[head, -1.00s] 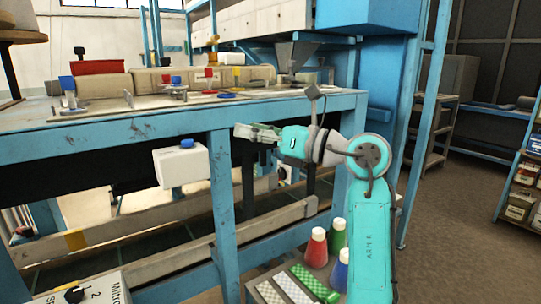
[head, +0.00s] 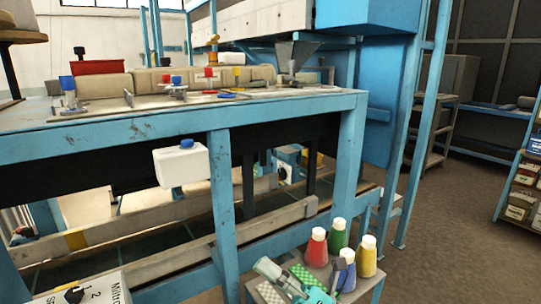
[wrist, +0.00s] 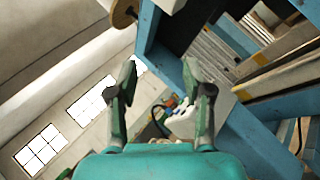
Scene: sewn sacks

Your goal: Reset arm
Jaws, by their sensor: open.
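My gripper (wrist: 160,78) is open and empty in the wrist view, its two dark green fingers spread apart with nothing between them. Behind the fingers that view shows blue frame beams, a pale wall and windows, all tilted. In the head view, part of my teal and grey arm shows low at the bottom edge, folded down in front of the small side table (head: 364,291). The fingers cannot be made out clearly there.
Red (head: 317,248), green (head: 338,236), blue (head: 346,270) and yellow (head: 366,257) bottles stand on the small table, close by my arm. A blue-framed workbench (head: 120,139) fills the left and middle. A white container (head: 181,166) hangs at its front. Floor (head: 440,240) is clear at right.

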